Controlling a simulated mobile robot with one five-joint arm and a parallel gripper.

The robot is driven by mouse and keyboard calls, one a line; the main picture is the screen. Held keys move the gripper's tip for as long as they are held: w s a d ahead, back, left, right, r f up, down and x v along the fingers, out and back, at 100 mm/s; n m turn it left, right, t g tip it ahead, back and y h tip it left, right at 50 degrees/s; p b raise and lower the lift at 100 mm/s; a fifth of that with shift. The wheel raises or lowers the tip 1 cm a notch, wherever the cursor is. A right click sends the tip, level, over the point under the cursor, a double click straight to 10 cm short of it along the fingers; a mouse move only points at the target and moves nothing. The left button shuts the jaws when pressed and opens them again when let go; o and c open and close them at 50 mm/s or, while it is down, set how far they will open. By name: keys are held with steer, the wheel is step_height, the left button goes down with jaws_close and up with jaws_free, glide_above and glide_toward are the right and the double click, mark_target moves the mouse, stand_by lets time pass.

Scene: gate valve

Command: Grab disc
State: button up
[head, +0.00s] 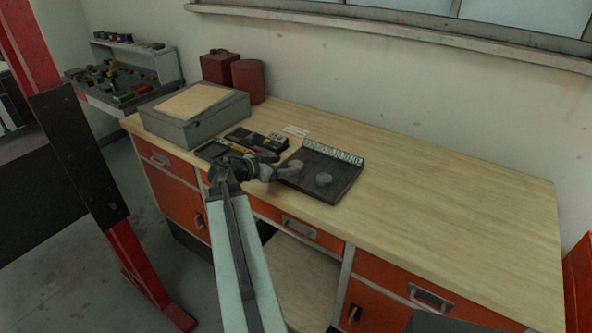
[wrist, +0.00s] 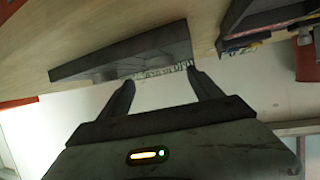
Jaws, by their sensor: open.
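A small grey disc (head: 323,179) lies on a dark tray (head: 340,187) on the workbench. A second pale round shape (head: 295,165) shows on the tray's left side, close to my gripper; I cannot tell if it is another disc. My gripper (head: 275,168) is at the tray's left edge, left of the grey disc and apart from it. In the wrist view my gripper (wrist: 160,75) has its two fingers spread with nothing between them. The tray (wrist: 120,58) shows beyond the fingertips there, but no disc can be made out.
A tool case (head: 268,141) with small items sits left of the tray. A grey box (head: 195,118) and red canisters (head: 249,80) stand at the back left. The wooden bench top (head: 450,190) is clear to the right. A red post (head: 120,240) rises at left.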

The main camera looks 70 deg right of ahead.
mark_target(295, 164)
steer(key=b+x, duration=0.2)
steer(key=x, duration=0.3)
steer(key=shift+d+f, duration=0.15)
steer(key=shift+f, duration=0.05)
jaws_close()
